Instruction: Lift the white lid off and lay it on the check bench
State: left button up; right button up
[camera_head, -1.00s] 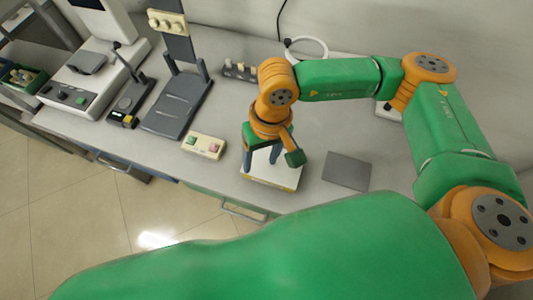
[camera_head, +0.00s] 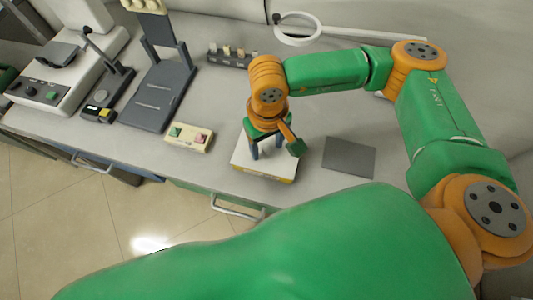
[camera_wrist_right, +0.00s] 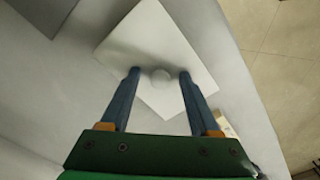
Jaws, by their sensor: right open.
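The white lid (camera_head: 243,158) is a flat square on top of a low box with a yellow side (camera_head: 268,177), on the light grey bench (camera_head: 225,100). My right gripper (camera_head: 267,155) points down over the lid. In the right wrist view the white lid (camera_wrist_right: 158,35) has a small round knob (camera_wrist_right: 160,76) at its middle. The blue fingers of my right gripper (camera_wrist_right: 159,73) are open, one on each side of the knob, with gaps between. I cannot tell whether the fingertips touch the lid. My left gripper is out of view.
A flat dark grey plate (camera_head: 349,157) lies right of the box. A cream button panel (camera_head: 189,137) is to its left. A dark stand (camera_head: 160,97), a small rack (camera_head: 230,57) and a ring on an arm (camera_head: 298,30) are farther off. Bare bench lies between them.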

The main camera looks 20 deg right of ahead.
aim_at(267, 147)
jog(key=shift+s, duration=0.15)
grip_shut()
jog(key=shift+r+p, duration=1.85)
jog(key=shift+r, duration=1.6)
